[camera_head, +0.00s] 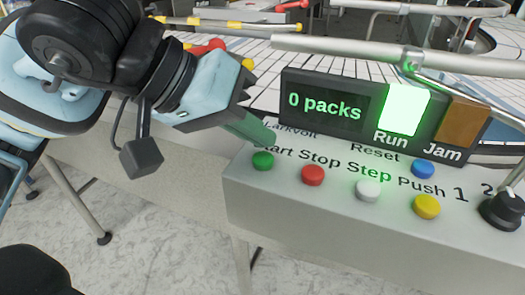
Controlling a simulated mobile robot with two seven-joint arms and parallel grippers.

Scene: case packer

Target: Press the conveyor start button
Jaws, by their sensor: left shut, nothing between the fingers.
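The green start button (263,161) sits at the left end of the grey control panel (300,225), under the label "Start". My left gripper (268,138) comes in from the upper left, shut and empty. Its greenish fingertips are just above and behind the green button in the picture and partly cover the panel lettering. I cannot tell whether they touch the panel. The display (323,106) reads "0 packs". The Run lamp (405,110) is lit bright green-white and the Jam lamp (462,122) is dull orange. My right gripper is not in view.
To the right on the panel are the red stop button (313,175), white step button (368,190), yellow push button (426,206), blue reset button (423,169) and a black knob (503,209). A metal rail (350,53) runs above the display. The conveyor (270,80) lies behind.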

